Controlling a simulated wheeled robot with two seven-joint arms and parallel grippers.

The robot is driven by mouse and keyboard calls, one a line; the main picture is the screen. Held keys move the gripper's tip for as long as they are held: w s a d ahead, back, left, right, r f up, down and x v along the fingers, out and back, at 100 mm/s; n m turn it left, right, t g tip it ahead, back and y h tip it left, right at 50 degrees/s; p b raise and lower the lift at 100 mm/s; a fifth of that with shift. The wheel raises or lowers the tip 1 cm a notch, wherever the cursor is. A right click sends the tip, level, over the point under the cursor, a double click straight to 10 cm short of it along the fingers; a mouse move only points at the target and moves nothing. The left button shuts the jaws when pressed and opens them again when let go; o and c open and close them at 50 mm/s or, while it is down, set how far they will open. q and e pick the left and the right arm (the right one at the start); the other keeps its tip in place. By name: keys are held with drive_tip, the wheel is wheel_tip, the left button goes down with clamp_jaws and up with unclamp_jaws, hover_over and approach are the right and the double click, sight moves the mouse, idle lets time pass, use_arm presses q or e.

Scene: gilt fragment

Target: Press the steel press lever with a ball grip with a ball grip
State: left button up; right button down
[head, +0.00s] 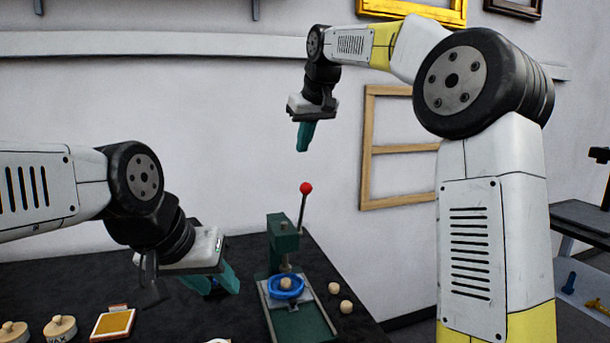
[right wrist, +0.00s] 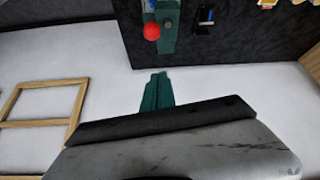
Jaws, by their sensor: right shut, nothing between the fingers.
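The press (head: 283,243) is a green machine on the dark table. Its steel lever (head: 301,213) stands up, tilted slightly right, with a red ball grip (head: 306,188) on top. The red ball also shows in the right wrist view (right wrist: 151,32), beyond my fingers. My right gripper (head: 304,145) is shut and empty, pointing down above the red ball with a clear gap; its teal fingers show together in the right wrist view (right wrist: 157,92). My left gripper (head: 214,286) is low over the table, left of the press, its teal fingers apart and nothing seen between them.
A blue ring (head: 271,291) with a wooden knob in it sits on the press bed. Two wooden balls (head: 346,307) lie right of the press. Lidded pots (head: 60,328) and a yellow pad (head: 113,323) lie at front left. A wooden frame (head: 367,150) is on the wall behind.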

drive_tip(key=shift+w, duration=0.2)
drive_tip(key=x, duration=1)
drive_tip(key=shift+s+d+f, duration=0.1)
drive_tip(key=shift+s+d, duration=0.2)
drive_tip(key=shift+s, duration=0.3)
drive_tip(key=shift+s+d+f, duration=0.1)
drive_tip(key=shift+s+d, duration=0.2)
drive_tip(key=shift+s, duration=0.25)
drive_tip(key=shift+s+d+f, duration=0.1)
drive_tip(key=shift+s+d, duration=0.2)
drive_tip(key=shift+s, duration=0.3)
